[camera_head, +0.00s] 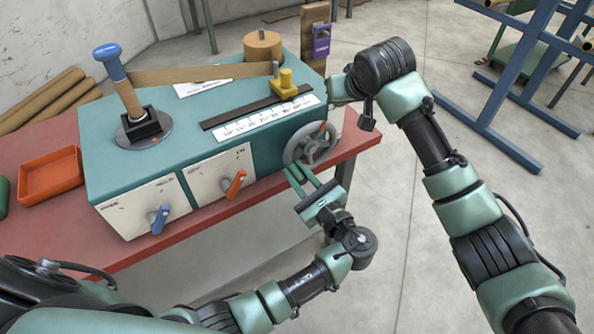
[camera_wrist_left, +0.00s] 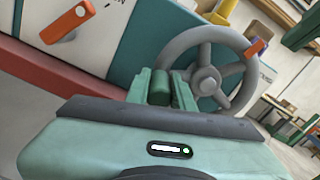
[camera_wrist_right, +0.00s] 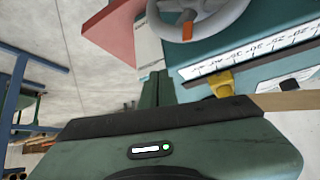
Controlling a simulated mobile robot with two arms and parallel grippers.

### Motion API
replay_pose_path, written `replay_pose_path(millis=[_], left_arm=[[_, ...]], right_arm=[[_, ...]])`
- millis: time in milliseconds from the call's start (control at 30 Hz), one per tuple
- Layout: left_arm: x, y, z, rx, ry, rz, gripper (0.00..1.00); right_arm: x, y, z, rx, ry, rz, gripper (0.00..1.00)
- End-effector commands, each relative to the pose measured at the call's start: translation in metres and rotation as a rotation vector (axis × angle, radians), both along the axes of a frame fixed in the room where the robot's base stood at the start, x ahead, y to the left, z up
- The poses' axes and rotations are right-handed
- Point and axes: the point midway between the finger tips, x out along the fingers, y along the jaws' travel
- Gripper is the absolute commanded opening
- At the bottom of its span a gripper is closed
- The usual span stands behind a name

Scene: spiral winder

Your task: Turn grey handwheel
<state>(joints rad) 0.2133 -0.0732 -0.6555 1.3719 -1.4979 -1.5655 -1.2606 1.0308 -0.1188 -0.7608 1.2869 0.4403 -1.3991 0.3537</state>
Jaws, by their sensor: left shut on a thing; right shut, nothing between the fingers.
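The grey handwheel (camera_head: 311,146) is on the right end of the teal machine's front, with an orange-red grip on its rim. My left gripper (camera_head: 294,174) is shut on the wheel's lower-left rim. In the left wrist view its fingers (camera_wrist_left: 162,88) close around the left side of the grey handwheel (camera_wrist_left: 205,81), and the orange grip (camera_wrist_left: 256,48) is at the upper right. My right gripper (camera_wrist_right: 155,90) is shut and empty beside the machine's right end, apart from the wheel. In the head view its fingers are mostly hidden by its wrist.
The teal machine (camera_head: 190,105) stands on a red bench (camera_head: 60,230). It carries a blue-topped post (camera_head: 107,52), a tan strip, a yellow clamp (camera_head: 286,80) and a scale. Orange (camera_head: 236,184) and blue levers (camera_head: 158,218) project from its front. A blue rack (camera_head: 500,95) stands right; floor between is clear.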

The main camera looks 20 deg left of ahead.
Motion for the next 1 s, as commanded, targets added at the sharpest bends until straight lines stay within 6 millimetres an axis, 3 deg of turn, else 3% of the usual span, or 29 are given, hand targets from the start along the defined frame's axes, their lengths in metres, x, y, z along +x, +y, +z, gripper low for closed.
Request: replay_pose_path(millis=[33, 100, 200, 300, 400, 500, 667, 1000], left_arm=[[0.002, 0.001, 0.004, 0.000, -0.012, 0.003, 0.00], [0.002, 0.001, 0.004, 0.000, -0.012, 0.003, 0.00], [0.001, 0.001, 0.004, 0.000, -0.012, 0.003, 0.00], [0.001, 0.001, 0.004, 0.000, -0.012, 0.003, 0.00], [0.001, 0.001, 0.004, 0.000, -0.012, 0.003, 0.00], [0.001, 0.002, 0.004, 0.001, -0.012, 0.004, 0.00], [0.001, 0.002, 0.004, 0.001, -0.012, 0.004, 0.00], [0.001, 0.002, 0.005, 0.001, -0.012, 0.004, 0.00]], right_arm=[[-0.035, 0.025, 0.010, -0.047, 0.031, 0.059, 0.00], [-0.081, 0.045, 0.015, -0.123, 0.080, 0.123, 0.00], [-0.136, 0.058, 0.019, -0.238, 0.126, 0.190, 0.00], [-0.174, 0.059, 0.021, -0.337, 0.150, 0.233, 0.00], [-0.197, 0.057, 0.022, -0.404, 0.161, 0.255, 0.00], [-0.206, 0.056, 0.020, -0.437, 0.165, 0.265, 0.00], [-0.204, 0.057, 0.004, -0.441, 0.173, 0.268, 0.00], [-0.176, 0.062, -0.061, -0.445, 0.170, 0.263, 0.00]])
